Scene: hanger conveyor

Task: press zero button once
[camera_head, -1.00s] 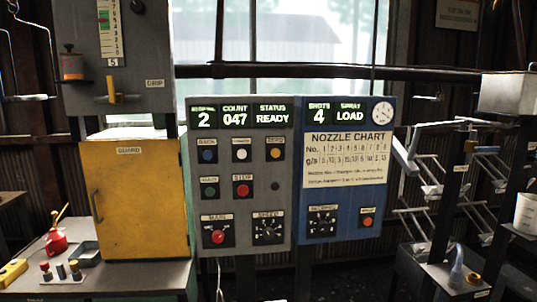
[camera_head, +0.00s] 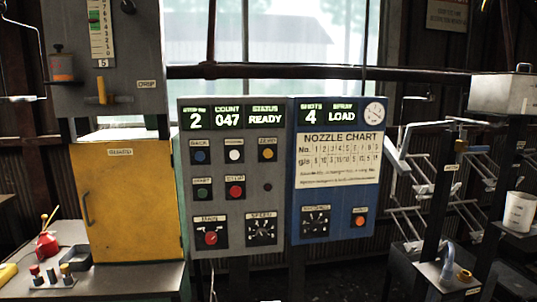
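The zero button is a small yellow button (camera_head: 268,154) on the grey control panel (camera_head: 225,206), at the right end of the upper button row, under a label that reads ZERO. The panel displays (camera_head: 232,118) read 2, COUNT 047 and STATUS READY. My gripper does not show in this view.
A blue panel (camera_head: 337,215) with a nozzle chart adjoins on the right. A yellow guard door (camera_head: 130,205) and a bench with a red oil can (camera_head: 47,245) are at left. Wire racks and a white cup (camera_head: 519,212) stand at right.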

